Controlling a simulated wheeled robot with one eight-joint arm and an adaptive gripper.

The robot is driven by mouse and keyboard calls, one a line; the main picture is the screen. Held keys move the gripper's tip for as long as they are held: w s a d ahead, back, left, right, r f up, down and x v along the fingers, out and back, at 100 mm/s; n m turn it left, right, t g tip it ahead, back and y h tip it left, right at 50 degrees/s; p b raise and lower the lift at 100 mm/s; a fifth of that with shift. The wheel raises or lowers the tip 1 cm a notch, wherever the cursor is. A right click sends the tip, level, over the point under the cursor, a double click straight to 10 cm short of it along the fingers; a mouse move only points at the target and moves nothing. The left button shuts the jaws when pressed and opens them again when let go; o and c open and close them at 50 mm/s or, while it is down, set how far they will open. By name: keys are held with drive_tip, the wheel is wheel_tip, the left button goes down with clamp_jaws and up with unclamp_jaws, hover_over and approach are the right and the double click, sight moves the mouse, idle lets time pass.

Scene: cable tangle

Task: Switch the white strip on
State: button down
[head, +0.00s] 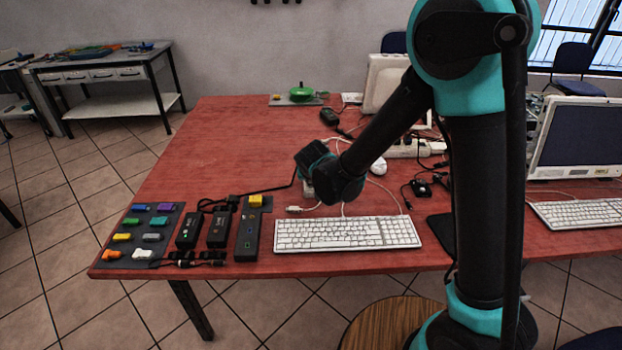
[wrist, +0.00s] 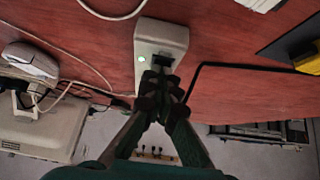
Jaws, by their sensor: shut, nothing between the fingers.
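In the head view my gripper (head: 316,160) points down over the middle of the table and hides most of the strip.
A white keyboard (head: 347,233) lies in front, with black boxes and a black strip (head: 248,232) bearing a yellow plug to its left. A mouse (head: 378,166), loose cables and a monitor (head: 385,85) stand right and behind. The table's left rear is largely clear.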

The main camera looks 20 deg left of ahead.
drive_tip(key=shift+w, duration=0.1)
drive_tip(key=shift+w+a+r, duration=0.25)
drive_tip(key=shift+w+r, duration=0.05)
drive_tip(key=shift+w, duration=0.35)
drive_tip(key=shift+r, duration=0.1)
